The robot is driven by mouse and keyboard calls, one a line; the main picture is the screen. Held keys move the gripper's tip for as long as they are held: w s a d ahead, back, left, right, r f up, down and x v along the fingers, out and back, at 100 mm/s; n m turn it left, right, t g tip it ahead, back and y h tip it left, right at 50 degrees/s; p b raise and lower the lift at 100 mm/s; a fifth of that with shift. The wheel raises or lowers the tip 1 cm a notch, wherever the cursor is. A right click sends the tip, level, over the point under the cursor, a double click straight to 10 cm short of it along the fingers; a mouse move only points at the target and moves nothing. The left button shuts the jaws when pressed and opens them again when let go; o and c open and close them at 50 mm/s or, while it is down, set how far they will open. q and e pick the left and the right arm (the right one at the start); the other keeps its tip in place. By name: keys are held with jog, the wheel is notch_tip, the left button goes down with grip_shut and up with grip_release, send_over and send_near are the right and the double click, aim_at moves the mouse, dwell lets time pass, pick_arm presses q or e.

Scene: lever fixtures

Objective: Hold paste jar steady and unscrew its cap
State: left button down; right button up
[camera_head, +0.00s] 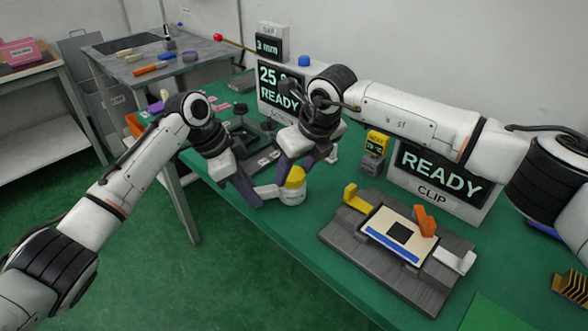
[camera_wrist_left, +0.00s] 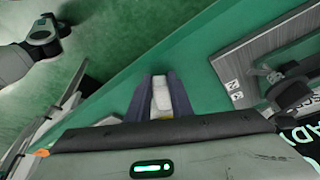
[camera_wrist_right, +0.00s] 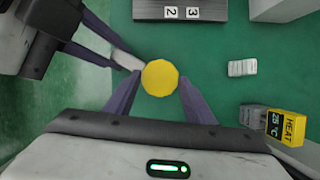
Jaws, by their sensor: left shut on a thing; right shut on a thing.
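The paste jar (camera_head: 291,197) is white and stands upright near the front edge of the green bench. Its yellow cap (camera_head: 296,176) is on top; the cap shows from above as a round disc in the right wrist view (camera_wrist_right: 160,77). My left gripper (camera_head: 266,191) is low at the jar's left side, shut on the jar body. In the left wrist view its fingers (camera_wrist_left: 163,96) are close together with white between them. My right gripper (camera_head: 297,165) comes down from above, shut on the cap, one finger on each side. The fingers hide part of the jar.
A grey fixture (camera_head: 340,236) with yellow, orange and white levers lies to the right, before the CLIP display (camera_head: 440,180). A yellow HEAT box (camera_head: 376,143) stands behind. Another READY display (camera_head: 280,92) and a dark fixture (camera_head: 240,130) are behind the grippers.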

aim_at(296, 176)
jog(key=shift+n+g, duration=0.3)
jog(key=shift+n, duration=0.6)
jog(key=shift+w+r, duration=0.1)
jog(key=shift+r, duration=0.1)
jog(key=shift+r, duration=0.75)
jog(key=shift+r, duration=0.15)
jog(key=shift+r, duration=1.4)
pick_arm(q)
jog(key=c, duration=1.5)
grip_release()
